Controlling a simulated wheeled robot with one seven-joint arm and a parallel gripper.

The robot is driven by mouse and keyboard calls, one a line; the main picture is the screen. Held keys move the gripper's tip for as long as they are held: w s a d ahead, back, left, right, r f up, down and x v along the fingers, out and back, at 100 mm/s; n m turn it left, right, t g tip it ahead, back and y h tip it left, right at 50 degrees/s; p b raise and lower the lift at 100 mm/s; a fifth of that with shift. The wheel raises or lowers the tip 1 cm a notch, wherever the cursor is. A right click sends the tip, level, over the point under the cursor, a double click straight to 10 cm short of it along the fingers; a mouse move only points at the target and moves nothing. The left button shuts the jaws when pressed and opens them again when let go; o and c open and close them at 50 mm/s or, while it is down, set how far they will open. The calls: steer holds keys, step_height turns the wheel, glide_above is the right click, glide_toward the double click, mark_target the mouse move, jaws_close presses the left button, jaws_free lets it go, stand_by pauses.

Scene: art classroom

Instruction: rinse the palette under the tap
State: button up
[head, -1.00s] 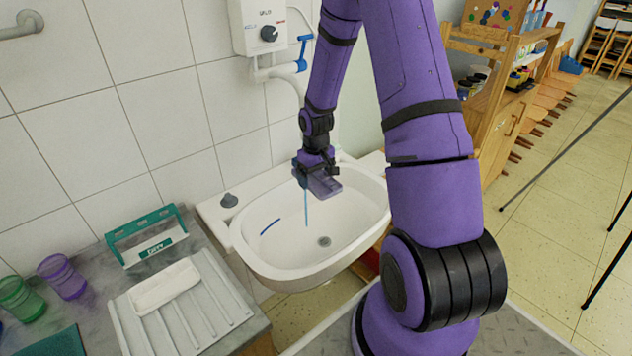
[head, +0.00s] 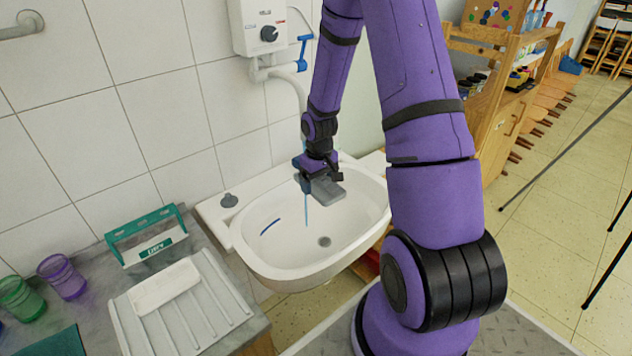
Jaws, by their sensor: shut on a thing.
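My gripper (head: 322,170) is over the back of the white sink basin (head: 262,262). It is shut on a flat grey piece, which looks like the palette (head: 327,190), held tilted above the bowl. A thin blue stream (head: 307,210) falls beside the palette's left edge into the bowl. The tap outlet is largely hidden behind my gripper. The white wall heater (head: 258,22) has a dark knob and a blue lever (head: 303,52) on its pipework.
A ribbed white drainboard (head: 205,318) with a white tray (head: 165,287) lies left of the sink. A green-and-white holder (head: 150,240), a purple cup (head: 62,276) and a green cup (head: 20,298) stand beside it. A wooden shelf (head: 490,110) is at the right.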

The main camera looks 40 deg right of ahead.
mark_target(316, 196)
steer(key=shift+s+a, duration=2)
steer(key=shift+a, duration=0.1)
steer(key=s+a+r, duration=0.3)
steer(key=r, duration=0.1)
steer(key=shift+s+a, duration=0.15)
steer(key=shift+a, duration=0.25)
stand_by(0.9)
